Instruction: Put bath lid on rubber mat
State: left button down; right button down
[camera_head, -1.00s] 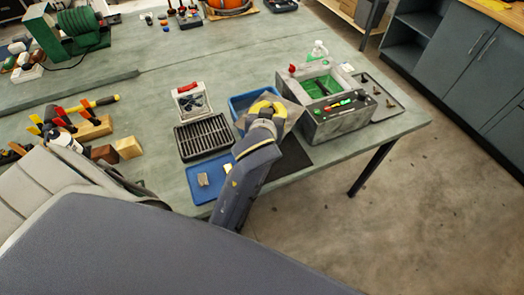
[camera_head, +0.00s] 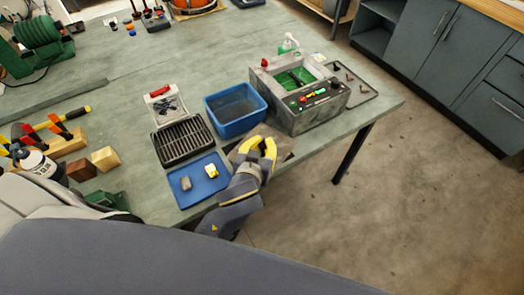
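The bath lid (camera_head: 279,149) is a flat grey-brown plate at the front edge of the bench, low over the spot of the dark rubber mat. Little of the mat shows beneath it, and I cannot tell whether lid and mat touch. The blue bath (camera_head: 236,127) stands uncovered just behind the gripper. My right gripper is not in view.
A grey box with green inside (camera_head: 302,113) stands right of the bath. A black grate (camera_head: 182,140) and a blue tray (camera_head: 190,198) with two small pieces lie to the left. The bench's front edge is close to the mat.

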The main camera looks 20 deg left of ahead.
aim_at(262, 150)
pick_arm(q)
jog(key=shift+f, duration=1.8)
jog(key=shift+f, duration=0.1)
jog(key=c, duration=1.5)
grip_release()
jog(key=shift+f, duration=0.1)
